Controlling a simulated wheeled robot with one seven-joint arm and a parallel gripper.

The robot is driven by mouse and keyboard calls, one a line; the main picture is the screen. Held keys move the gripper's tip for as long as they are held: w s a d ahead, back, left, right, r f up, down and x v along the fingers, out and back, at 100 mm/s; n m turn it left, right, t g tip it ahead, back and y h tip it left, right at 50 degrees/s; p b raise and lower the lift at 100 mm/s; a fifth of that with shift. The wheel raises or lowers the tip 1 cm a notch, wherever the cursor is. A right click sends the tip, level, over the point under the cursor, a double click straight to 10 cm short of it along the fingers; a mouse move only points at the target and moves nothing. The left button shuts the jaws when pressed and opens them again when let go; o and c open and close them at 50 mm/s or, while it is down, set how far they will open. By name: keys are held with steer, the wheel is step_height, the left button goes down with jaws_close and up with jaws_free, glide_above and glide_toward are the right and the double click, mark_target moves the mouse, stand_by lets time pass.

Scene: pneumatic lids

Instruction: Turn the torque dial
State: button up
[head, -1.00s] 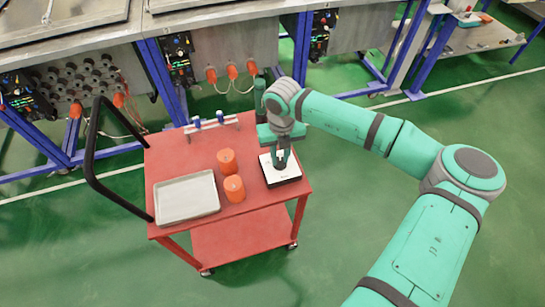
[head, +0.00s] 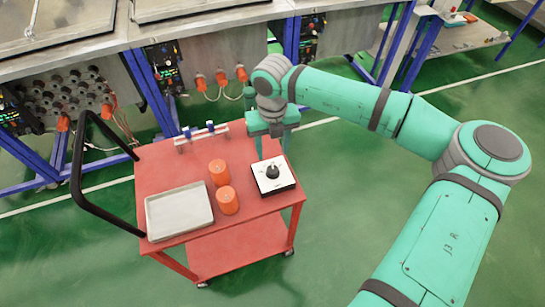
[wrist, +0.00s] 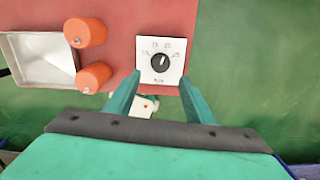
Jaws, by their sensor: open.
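The torque dial is a black knob (wrist: 160,62) on a white square plate with small markings; its setting is too small to read surely. In the head view, the knob (head: 272,171) sits on a white-topped box (head: 265,185) at the right of the red cart. My gripper (head: 272,152) is open and empty, above and behind the dial, toward the cart's back edge. In the wrist view, its two fingertips (wrist: 160,78) are spread to either side of the plate's lower edge. The knob stands clear of both fingers.
Two orange cylinders (head: 219,172) and a grey tray (head: 180,212) stand left of the dial on the red cart (head: 240,150). A rack with blue clips (head: 205,131) lies at the back. A small white part with a red dot (wrist: 146,106) shows between my fingers.

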steer(key=r, duration=0.3)
steer(key=shift+s+d, duration=0.1)
steer(key=shift+s, duration=0.25)
steer(key=shift+f, duration=0.1)
